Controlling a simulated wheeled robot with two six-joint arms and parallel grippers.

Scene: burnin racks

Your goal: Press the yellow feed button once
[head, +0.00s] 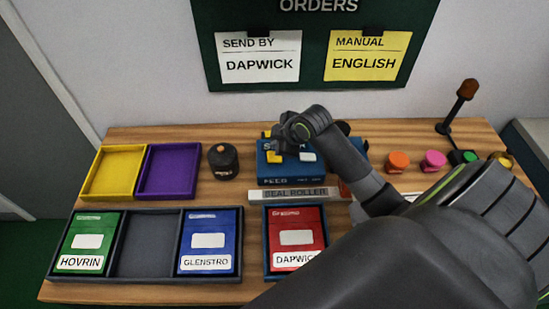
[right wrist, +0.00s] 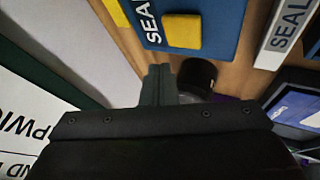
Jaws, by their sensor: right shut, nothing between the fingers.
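A blue machine (head: 290,180) marked FEED stands at the middle of the table. The yellow button (head: 274,157) is on its top, left of a white button (head: 308,156). In the right wrist view the yellow button (right wrist: 182,30) is a raised square on the blue top (right wrist: 222,30), beyond my fingertips. My right gripper (head: 280,143) is shut and empty, above the back of the machine and close to the button. In the right wrist view its fingertips (right wrist: 160,72) show apart from the button, though the height gap is hard to judge. My left gripper is not in view.
A black round pot (head: 222,161) stands left of the machine. The seal roller (head: 293,194) lies in front. Yellow (head: 96,173) and purple (head: 150,190) trays are at left. Orange (head: 398,160) and pink (head: 434,159) items stand at right. The order board (head: 313,25) hangs behind.

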